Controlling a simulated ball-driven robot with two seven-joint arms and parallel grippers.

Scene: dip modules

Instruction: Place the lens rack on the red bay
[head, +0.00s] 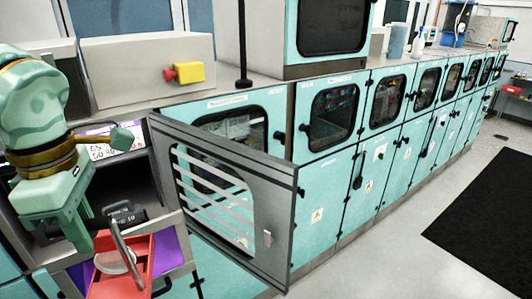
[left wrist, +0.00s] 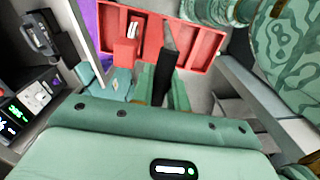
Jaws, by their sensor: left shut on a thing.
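The red slotted rack, which I take to be the lens rack (head: 137,250), is at the lower left of the head view, above a pulled-out drawer tray. In the left wrist view its red walls and dividers (left wrist: 203,48) show, with a small pale piece in one slot. My left gripper (head: 78,235) points down at the rack's left side and is shut on it. In the left wrist view, its fingers (left wrist: 165,80) reach a dark upright part at the rack; the exact grip is partly hidden. I cannot make out a separate red bay. My right gripper is not in view.
Purple tray surface (head: 172,252) shows beside the rack. An open grey slatted door (head: 222,205) stands just right of it. Teal cabinets (head: 330,115) line the right. A box with a red and yellow button (head: 185,72) is on the counter above.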

